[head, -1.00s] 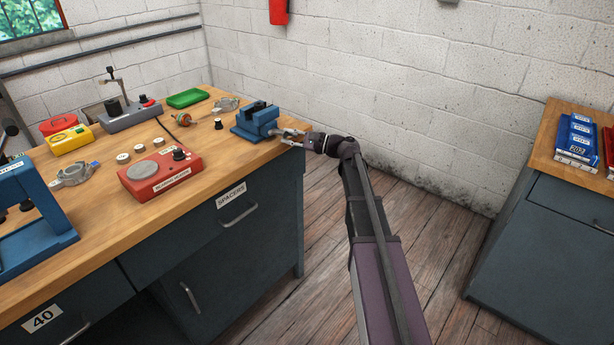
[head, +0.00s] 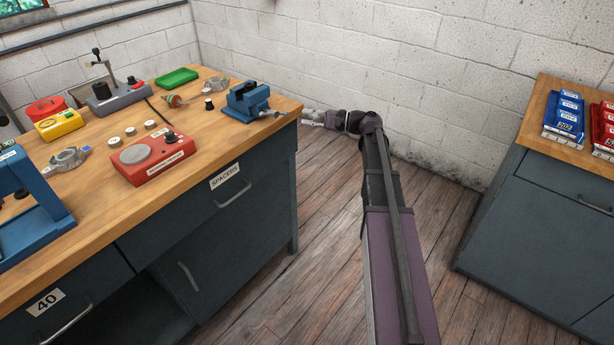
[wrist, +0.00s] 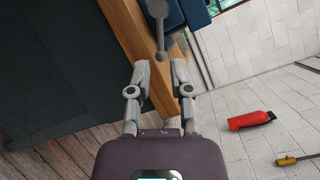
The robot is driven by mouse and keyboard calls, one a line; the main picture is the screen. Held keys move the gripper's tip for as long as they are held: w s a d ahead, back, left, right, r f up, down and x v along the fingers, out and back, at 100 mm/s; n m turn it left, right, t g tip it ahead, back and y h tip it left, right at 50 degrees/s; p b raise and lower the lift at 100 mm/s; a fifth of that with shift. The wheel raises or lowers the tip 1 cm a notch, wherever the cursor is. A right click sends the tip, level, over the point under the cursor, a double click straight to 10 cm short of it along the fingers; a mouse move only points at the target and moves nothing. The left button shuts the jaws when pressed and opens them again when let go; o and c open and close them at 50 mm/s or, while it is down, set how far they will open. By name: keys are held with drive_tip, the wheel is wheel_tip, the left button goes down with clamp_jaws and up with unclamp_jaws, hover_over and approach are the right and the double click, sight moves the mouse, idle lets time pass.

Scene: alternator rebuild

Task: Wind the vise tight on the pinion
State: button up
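The blue vise (head: 240,107) stands at the bench's far right corner, with its grey screw and handle (head: 268,113) pointing right. No pinion can be made out in its dark jaws from here. My gripper (head: 306,117) is off the bench's right edge, to the right of the handle and apart from it. In the wrist view my gripper (wrist: 161,66) has its two fingers spread with nothing between the pads. The grey handle (wrist: 160,30) shows just ahead of the fingertips, and part of the blue vise (wrist: 195,14) is beyond it.
A small black knobbed part (head: 209,104), a green tray (head: 177,77) and a red box (head: 152,160) share the wooden bench (head: 95,200). A second cabinet (head: 540,220) stands right, with floor between. A red extinguisher-like object (wrist: 250,120) shows against the wall.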

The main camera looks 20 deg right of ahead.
drive_tip(key=v, duration=0.5)
drive_tip(key=s+a+f+n+g+h+p, duration=0.2)
drive_tip(key=s+a+n+g+h+p, duration=0.2)
drive_tip(key=s+a+p, duration=0.45)
drive_tip(key=s+a+r+n+g+h+p, duration=0.1)
drive_tip(key=s+a+n+g+h+p, duration=0.1)
drive_tip(key=s+h+p, duration=0.3)
drive_tip(key=s+a+r+n+g+h+p, duration=0.1)
drive_tip(key=s+n+h+p, duration=0.3)
drive_tip(key=s, duration=0.6)
drive_tip(key=shift+a+n+g+h+p, duration=0.45)
drive_tip(key=shift+g+h+p, duration=0.3)
drive_tip(key=shift+h, duration=0.55)
drive_tip(key=shift+s+r, duration=0.2)
drive_tip(key=shift+r, duration=0.05)
drive_tip(key=shift+s, duration=0.1)
idle(0.6)
